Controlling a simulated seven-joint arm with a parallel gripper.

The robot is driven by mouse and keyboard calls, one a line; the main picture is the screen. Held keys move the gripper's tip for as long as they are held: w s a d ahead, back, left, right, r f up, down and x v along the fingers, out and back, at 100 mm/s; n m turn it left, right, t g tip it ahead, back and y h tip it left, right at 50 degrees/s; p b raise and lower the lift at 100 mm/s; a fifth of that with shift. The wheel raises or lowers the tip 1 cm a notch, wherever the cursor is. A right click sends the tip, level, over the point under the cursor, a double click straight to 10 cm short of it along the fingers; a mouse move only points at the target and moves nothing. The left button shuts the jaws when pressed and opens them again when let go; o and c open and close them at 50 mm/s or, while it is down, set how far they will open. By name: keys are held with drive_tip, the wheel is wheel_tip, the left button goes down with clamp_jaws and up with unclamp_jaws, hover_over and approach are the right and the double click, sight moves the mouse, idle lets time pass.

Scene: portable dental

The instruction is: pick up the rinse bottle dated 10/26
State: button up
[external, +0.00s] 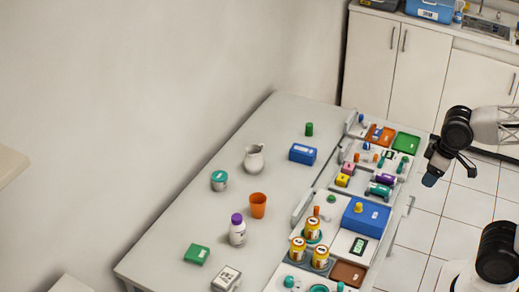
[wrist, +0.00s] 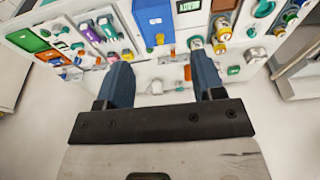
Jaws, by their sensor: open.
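Several yellow bottles with white labels and dark bands (external: 312,229) stand together near the table's right side in the external view. A white bottle with a purple cap (external: 237,231) stands farther left, upright on the table. No date is legible on any bottle, so I cannot tell which is dated 10/26. My gripper (external: 451,173) is open and empty, off to the right of the table and apart from all bottles. In the wrist view my gripper (wrist: 160,57) has its fingers wide apart, and a yellow bottle (wrist: 222,30) shows beyond the right finger.
A blue box (external: 366,217) with a yellow item on top stands beside the yellow bottles. Orange and green trays (external: 406,143) and small coloured items fill the right strip.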

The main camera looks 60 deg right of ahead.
drive_tip(key=shift+o, duration=0.5)
drive_tip(key=w+a+f+n+t, duration=0.2)
drive_tip(key=w+t, duration=0.5)
drive_tip(key=w, duration=2.5)
drive_tip(key=w+a+f+n+y, duration=0.7)
drive_tip(key=w+a+f+y, duration=0.3)
drive_tip(key=w+a, duration=0.5)
drive_tip(key=shift+w+f+t+y, duration=0.3)
drive_tip(key=shift+w+f+t, duration=0.1)
drive_tip(key=shift+w+f, duration=0.45)
drive_tip(key=shift+s+f, duration=0.1)
drive_tip(key=shift+f, duration=0.05)
